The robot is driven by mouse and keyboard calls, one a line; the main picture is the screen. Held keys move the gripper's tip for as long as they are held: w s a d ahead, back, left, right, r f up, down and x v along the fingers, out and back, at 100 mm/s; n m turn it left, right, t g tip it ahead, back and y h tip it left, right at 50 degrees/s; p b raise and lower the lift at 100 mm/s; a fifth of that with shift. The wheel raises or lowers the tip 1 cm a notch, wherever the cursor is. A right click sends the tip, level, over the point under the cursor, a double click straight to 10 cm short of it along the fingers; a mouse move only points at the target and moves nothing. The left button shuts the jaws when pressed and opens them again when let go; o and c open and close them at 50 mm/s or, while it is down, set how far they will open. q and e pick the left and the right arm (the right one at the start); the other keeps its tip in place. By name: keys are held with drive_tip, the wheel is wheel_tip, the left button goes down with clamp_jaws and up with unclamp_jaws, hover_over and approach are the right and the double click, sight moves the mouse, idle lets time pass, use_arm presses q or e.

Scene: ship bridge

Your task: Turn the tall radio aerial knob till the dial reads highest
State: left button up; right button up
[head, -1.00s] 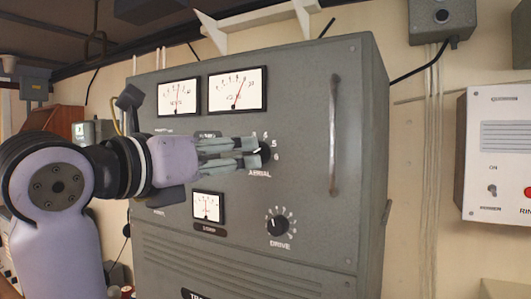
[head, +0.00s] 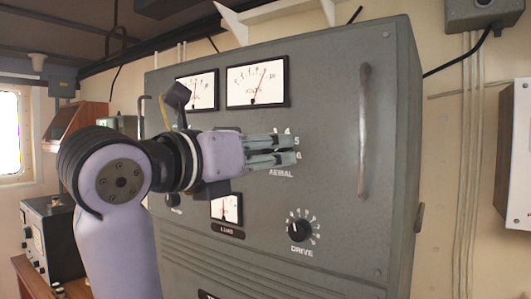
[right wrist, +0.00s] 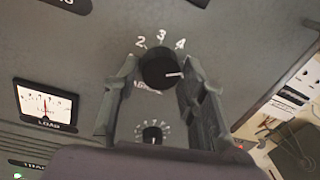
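The aerial knob (right wrist: 160,70) is a round black knob with a white pointer line on the grey radio cabinet (head: 340,235). In the right wrist view its line points right, just past the 4. In the head view it is mostly hidden behind my right gripper (head: 296,150), above the AERIAL label. My right gripper's fingers (right wrist: 160,78) stand on either side of the knob, close to it; no firm contact shows. The upper right meter (head: 257,82) has its red needle leaning right of centre. The upper left meter (head: 198,89) is partly covered. My left gripper is out of view.
The load meter (head: 226,209) and the drive knob (head: 299,230) sit below the aerial knob; the load meter also shows in the right wrist view (right wrist: 45,104). A vertical handle (head: 363,130) stands out to the right.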

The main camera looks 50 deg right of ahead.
drive_tip(key=c, duration=0.7)
drive_tip(key=shift+f, duration=0.1)
drive_tip(key=shift+m+y+b, duration=0.3)
drive_tip(key=shift+m+b, duration=2)
drive_tip(key=shift+m, duration=1.5)
drive_tip(key=o, duration=1.2)
